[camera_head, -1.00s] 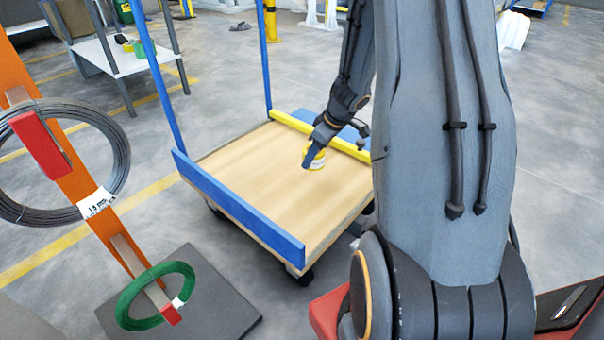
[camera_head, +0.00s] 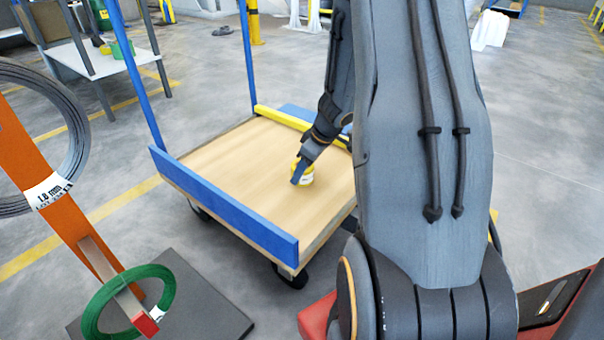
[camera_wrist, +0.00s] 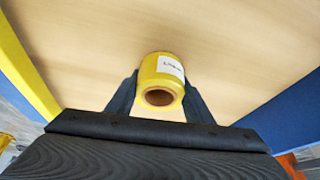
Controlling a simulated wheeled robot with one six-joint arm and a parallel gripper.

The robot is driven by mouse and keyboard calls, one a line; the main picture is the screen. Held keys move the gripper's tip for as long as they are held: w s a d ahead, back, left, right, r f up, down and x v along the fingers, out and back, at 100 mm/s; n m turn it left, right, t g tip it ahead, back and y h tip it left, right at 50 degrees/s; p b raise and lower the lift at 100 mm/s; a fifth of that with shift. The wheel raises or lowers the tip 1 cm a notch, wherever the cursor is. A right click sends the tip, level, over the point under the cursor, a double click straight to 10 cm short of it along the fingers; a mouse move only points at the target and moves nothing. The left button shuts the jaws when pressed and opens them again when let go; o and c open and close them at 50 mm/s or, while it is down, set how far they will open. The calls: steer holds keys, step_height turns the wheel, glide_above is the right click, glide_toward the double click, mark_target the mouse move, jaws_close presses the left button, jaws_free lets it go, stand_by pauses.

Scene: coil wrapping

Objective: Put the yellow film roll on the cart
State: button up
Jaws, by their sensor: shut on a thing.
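The yellow film roll (camera_head: 305,173) is in my gripper (camera_head: 300,174), over the wooden deck of the cart (camera_head: 225,200). In the wrist view the roll (camera_wrist: 160,72) sits between the two dark fingers of my gripper (camera_wrist: 160,98). Its brown core and a white label face the camera. The wooden deck (camera_wrist: 240,50) fills the background there. I cannot tell whether the roll touches the deck.
The cart has a blue board (camera_head: 225,210) along its near side and a yellow bar (camera_head: 290,121) at the back. An orange stand (camera_head: 60,190) with wire coils and a green coil (camera_head: 95,310) is at the left. The deck is otherwise clear.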

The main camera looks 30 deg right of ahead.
steer(key=o, duration=1.2)
steer(key=p+v, duration=0.9)
steer(key=v, duration=0.3)
steer(key=shift+r+p, duration=0.1)
steer(key=shift+p, duration=0.3)
